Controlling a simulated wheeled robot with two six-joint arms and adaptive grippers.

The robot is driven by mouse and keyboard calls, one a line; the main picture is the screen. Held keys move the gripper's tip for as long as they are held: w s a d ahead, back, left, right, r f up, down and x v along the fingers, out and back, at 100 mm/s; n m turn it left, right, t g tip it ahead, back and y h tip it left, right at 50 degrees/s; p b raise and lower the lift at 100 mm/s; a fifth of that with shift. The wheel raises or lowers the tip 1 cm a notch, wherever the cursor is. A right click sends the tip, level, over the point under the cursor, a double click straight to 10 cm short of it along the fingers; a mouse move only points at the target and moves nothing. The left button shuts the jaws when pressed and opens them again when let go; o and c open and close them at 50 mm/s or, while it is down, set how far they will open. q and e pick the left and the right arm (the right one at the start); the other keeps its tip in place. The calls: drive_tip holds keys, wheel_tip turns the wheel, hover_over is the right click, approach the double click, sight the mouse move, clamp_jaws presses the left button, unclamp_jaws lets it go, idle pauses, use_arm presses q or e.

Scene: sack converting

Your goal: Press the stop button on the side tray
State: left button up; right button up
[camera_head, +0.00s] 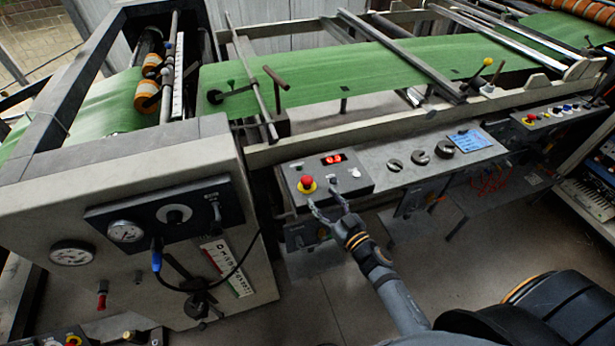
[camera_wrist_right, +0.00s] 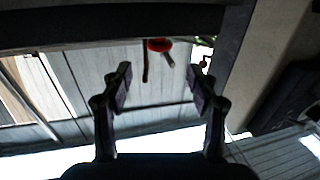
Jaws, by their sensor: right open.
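The red stop button (camera_head: 307,182) on its yellow collar sits on the dark control box (camera_head: 345,187) at the left end of the side tray (camera_head: 376,158). My right gripper (camera_head: 322,194) is open and empty at the front edge of this box, just right of and below the button in the picture. I cannot tell whether a finger touches the box. In the right wrist view my right gripper (camera_wrist_right: 160,80) shows its two fingers spread, with a red round part (camera_wrist_right: 160,44) beyond them that I cannot identify. My left gripper is out of view.
Several dark knobs (camera_head: 421,157) and a blue label (camera_head: 469,140) are further right on the tray. Another red button (camera_head: 529,119) is at the far right. A gauge cabinet (camera_head: 130,272) stands at left. Green sack web (camera_head: 340,72) runs behind.

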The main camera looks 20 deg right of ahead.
sight(311, 184)
drive_tip(key=x, duration=0.8)
drive_tip(key=shift+w+p, duration=0.25)
drive_tip(key=shift+p, duration=0.1)
drive_tip(key=shift+w+a, duration=0.15)
drive_tip(key=shift+w, duration=0.2)
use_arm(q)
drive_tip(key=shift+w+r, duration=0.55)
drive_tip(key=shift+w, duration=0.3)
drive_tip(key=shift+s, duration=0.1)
use_arm(e)
drive_tip(key=shift+c, duration=0.6)
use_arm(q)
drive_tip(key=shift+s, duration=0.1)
use_arm(e)
clamp_jaws()
